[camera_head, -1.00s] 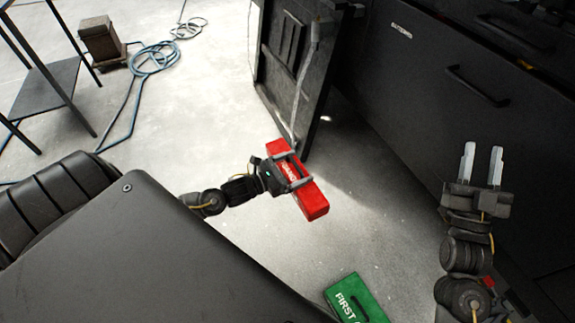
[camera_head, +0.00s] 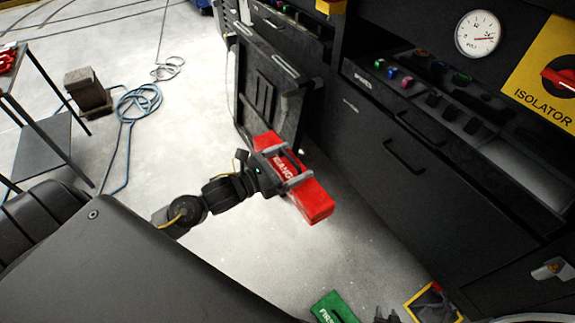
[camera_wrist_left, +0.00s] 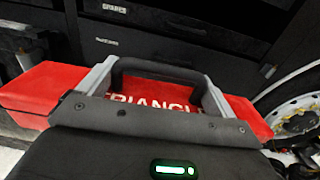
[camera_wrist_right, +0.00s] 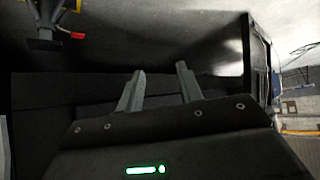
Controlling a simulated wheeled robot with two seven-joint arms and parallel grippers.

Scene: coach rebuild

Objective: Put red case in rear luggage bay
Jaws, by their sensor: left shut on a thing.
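The red case (camera_head: 312,203), with partly hidden white lettering reading "TRIANGL", is held in the air by my left gripper (camera_head: 290,168). In the left wrist view the two grey fingers close at the dark handle of the red case (camera_wrist_left: 42,92). The case is tilted in the head view, clear of the floor. My right gripper (camera_wrist_right: 158,76) is open and empty in its wrist view, facing a dark surface. At most its tips show at the bottom edge of the head view. I cannot tell which opening is the rear luggage bay.
An open dark door panel (camera_head: 268,90) stands behind the case. Dark cabinets (camera_head: 400,185) with handles, switches and a gauge (camera_head: 478,33) fill the right. A green first aid box (camera_head: 334,308) is low in front. Blue hose (camera_head: 140,100) lies on the pale floor.

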